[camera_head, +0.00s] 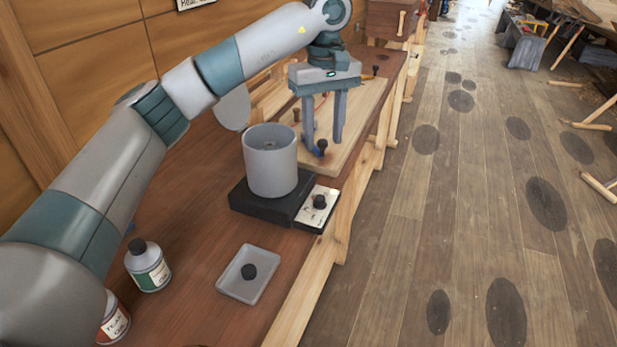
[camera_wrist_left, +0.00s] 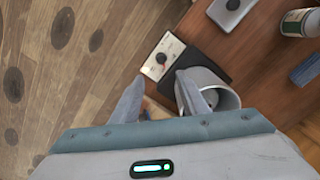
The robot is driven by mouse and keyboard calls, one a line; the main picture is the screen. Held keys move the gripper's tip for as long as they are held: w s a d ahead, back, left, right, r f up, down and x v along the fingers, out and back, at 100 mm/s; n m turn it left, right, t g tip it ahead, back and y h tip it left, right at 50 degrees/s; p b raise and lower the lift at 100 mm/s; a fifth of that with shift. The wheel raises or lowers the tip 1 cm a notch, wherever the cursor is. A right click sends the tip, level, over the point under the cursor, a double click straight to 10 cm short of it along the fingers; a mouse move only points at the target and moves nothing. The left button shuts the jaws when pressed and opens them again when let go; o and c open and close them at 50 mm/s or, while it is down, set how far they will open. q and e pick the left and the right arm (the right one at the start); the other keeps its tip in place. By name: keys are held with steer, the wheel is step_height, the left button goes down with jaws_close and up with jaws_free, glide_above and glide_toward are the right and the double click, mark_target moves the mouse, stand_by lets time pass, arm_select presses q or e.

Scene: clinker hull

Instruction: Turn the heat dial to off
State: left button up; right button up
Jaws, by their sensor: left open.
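The heat dial is a small black knob (camera_head: 319,202) on a white panel (camera_head: 313,214) at the right side of a black hot plate (camera_head: 262,206). The dial (camera_wrist_left: 161,59) also shows in the left wrist view, with a red mark on it. A grey pot (camera_head: 270,165) stands upright on the hot plate. My left gripper (camera_head: 324,149) is open, behind and above the dial in the head view, with its fingers pointing down over the wooden board. In the left wrist view its fingers (camera_wrist_left: 155,98) are apart with nothing between them. My right gripper is not in view.
A bottle with a green label (camera_head: 147,265) and a red-labelled can (camera_head: 114,318) stand front left. A wooden board (camera_head: 358,132) lies behind. The bench edge is close right of the dial.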

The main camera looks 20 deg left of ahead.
arm_select(q)
steer(key=shift+r, duration=0.4)
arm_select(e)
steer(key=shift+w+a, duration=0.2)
arm_select(q)
steer(key=shift+a, duration=0.1)
steer(key=p, duration=0.2)
glide_above(320, 198)
step_height(320, 198, down, 6)
step_height(320, 198, down, 11)
steer(key=shift+w+r+p, duration=0.1)
steer(key=shift+p, duration=0.8)
steer(key=shift+f, duration=0.35)
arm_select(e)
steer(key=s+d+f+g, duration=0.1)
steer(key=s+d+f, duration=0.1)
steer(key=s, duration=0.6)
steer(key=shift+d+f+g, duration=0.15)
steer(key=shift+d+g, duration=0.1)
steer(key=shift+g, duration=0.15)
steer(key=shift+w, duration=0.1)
